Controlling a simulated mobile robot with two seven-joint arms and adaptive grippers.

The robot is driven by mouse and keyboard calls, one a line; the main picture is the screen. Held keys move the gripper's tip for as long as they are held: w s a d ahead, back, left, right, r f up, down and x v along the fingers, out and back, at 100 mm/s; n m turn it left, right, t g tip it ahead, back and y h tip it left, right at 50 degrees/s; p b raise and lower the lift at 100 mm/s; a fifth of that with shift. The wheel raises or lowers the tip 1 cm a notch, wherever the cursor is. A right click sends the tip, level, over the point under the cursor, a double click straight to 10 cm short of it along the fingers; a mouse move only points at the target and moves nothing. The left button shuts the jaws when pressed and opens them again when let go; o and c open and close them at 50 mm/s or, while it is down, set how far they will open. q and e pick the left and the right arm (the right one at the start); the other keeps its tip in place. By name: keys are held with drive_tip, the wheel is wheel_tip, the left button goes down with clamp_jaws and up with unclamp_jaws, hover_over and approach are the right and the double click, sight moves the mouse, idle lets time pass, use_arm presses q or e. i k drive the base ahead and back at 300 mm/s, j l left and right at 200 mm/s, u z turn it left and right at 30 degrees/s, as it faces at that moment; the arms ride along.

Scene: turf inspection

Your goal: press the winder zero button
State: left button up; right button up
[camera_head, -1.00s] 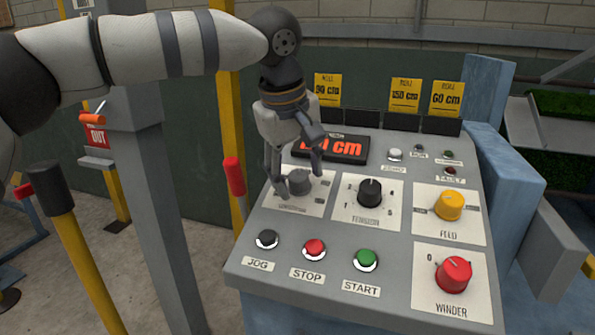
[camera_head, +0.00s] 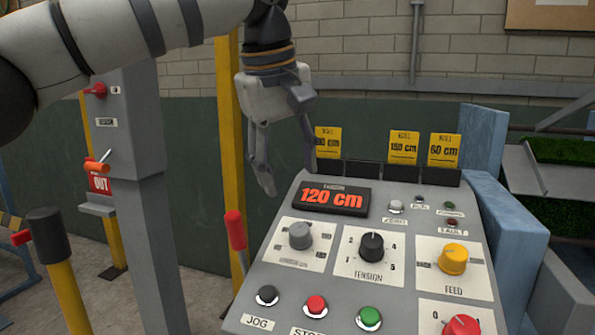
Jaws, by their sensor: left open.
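A small white button (camera_head: 396,206) sits on the upper part of the sloped grey control panel (camera_head: 330,285), right of the display. Its small label below is blurred and seems to read ZERO. The red-lit display (camera_head: 335,198) reads 120 cm. A red WINDER knob (camera_head: 461,325) is cut off at the bottom edge. My left gripper (camera_head: 289,178) is open and empty, pointing down at the panel's upper left, just left of and above the display. It is well left of the white button, which is unobstructed. My right gripper is out of view.
A grey knob (camera_head: 301,235), the black TENSION knob (camera_head: 371,246) and the yellow FEED knob (camera_head: 453,258) stand up below the display. JOG (camera_head: 267,296), red (camera_head: 316,305) and green (camera_head: 369,318) buttons line the front. Yellow cards (camera_head: 403,148) stand behind.

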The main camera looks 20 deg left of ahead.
sight(397, 206)
drive_tip(key=k, duration=1)
